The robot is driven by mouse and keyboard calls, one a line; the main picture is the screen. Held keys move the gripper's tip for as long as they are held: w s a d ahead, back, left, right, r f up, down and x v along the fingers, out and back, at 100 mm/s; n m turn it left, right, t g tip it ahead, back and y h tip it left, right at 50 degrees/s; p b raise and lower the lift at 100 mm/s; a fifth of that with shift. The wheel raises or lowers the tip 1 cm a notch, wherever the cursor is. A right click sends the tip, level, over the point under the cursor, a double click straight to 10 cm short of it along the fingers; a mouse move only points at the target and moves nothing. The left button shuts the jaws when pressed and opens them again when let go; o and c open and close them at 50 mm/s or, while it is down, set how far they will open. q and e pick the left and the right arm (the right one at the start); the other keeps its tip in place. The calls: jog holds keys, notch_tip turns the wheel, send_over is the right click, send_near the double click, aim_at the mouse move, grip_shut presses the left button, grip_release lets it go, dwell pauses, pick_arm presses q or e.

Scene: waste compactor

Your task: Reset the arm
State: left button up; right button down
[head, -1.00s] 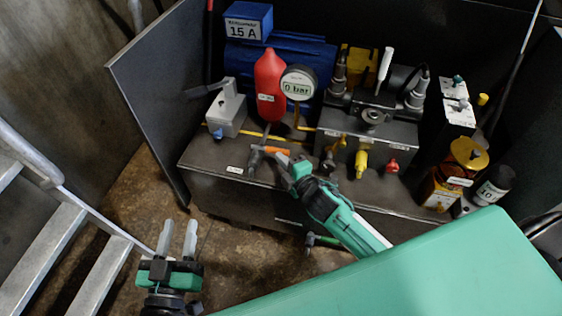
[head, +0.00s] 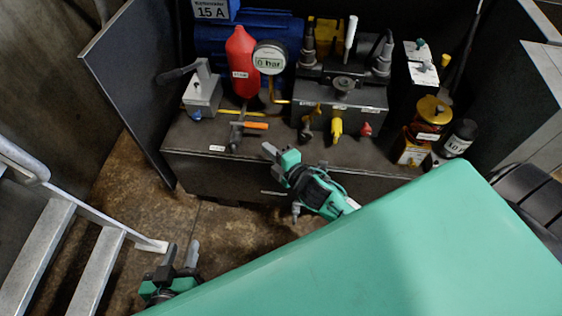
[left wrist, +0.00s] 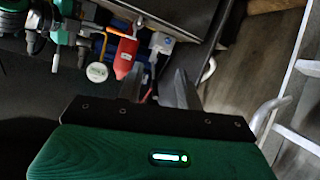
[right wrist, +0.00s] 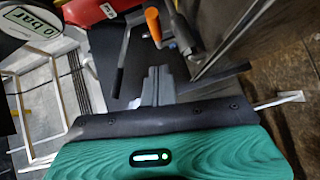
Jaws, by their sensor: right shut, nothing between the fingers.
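My right gripper (head: 269,151) is at the front edge of the bench in the head view, below and to the right of the orange-handled lever (head: 252,125), and apart from it. Its fingers are together and empty, as the right wrist view also shows (right wrist: 158,84). The orange handle shows beyond the fingers there (right wrist: 153,25). My left gripper (head: 179,254) is low at the left in the head view, over the floor beside the metal steps. Its fingers are spread with nothing between them, also in the left wrist view (left wrist: 157,88).
The bench holds a red bottle (head: 241,62), a pressure gauge reading 0 bar (head: 270,57), a grey lever box (head: 202,92) and a valve block (head: 342,95). A dark panel (head: 130,80) stands at the bench's left. Metal steps (head: 80,265) stand at lower left.

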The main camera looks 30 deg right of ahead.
pick_arm(q)
jog(key=shift+s+a+f+g, duration=0.1)
jog(key=shift+s+a+g, duration=0.05)
jog(key=shift+a+g, duration=0.45)
pick_arm(e)
jog(key=v, duration=0.5)
jog(key=shift+s+a+r, duration=0.15)
jog(key=shift+s, duration=0.2)
